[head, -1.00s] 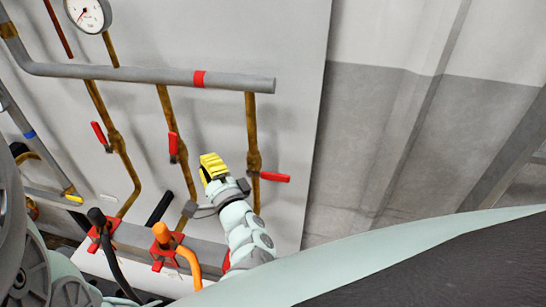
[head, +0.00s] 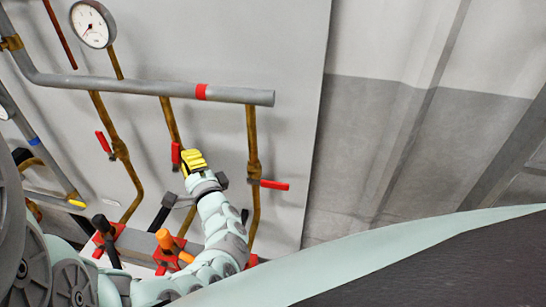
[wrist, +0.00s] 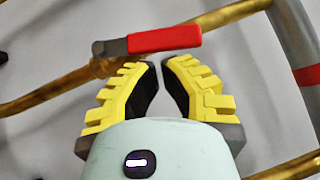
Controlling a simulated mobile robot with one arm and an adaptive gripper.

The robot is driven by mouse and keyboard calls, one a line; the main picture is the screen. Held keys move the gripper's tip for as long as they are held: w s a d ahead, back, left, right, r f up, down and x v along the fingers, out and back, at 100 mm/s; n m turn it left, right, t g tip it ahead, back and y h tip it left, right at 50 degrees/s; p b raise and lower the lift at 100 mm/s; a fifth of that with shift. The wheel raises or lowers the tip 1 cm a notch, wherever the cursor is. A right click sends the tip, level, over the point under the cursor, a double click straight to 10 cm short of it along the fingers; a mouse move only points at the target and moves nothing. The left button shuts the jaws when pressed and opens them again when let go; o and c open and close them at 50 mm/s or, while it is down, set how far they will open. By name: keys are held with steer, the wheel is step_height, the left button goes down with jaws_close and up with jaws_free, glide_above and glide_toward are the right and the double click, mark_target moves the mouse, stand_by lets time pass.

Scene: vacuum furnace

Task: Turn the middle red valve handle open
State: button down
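The middle red valve handle (head: 176,154) hangs along the middle brass pipe in the head view, its lower end beside my gripper. In the wrist view the red handle (wrist: 165,39) lies across the picture just beyond my fingertips, with a dark hub at its left end on the brass pipe. My gripper (head: 191,161) has yellow fingers with black pads. In the wrist view my gripper (wrist: 158,66) shows a narrow gap between its tips, with nothing between them. The handle appears ahead of the tips; I cannot tell whether they touch.
Another red handle (head: 104,143) sits on the left brass pipe, and one (head: 274,185) points right on the right pipe. A grey pipe (head: 150,88) with a red band runs above. Orange (head: 166,240) and black (head: 101,224) fittings stand below. A gauge (head: 92,24) is at upper left.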

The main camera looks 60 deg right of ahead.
steer(key=n+p, duration=0.1)
steer(key=p, duration=0.1)
steer(key=w+r+n+g+y+p, duration=0.1)
steer(key=p, duration=0.2)
steer(key=shift+w+a+r+n+g+y, duration=0.2)
steer(key=shift+a+n+g+y, duration=0.1)
steer(key=shift+a, duration=0.05)
steer(key=shift+s, duration=0.1)
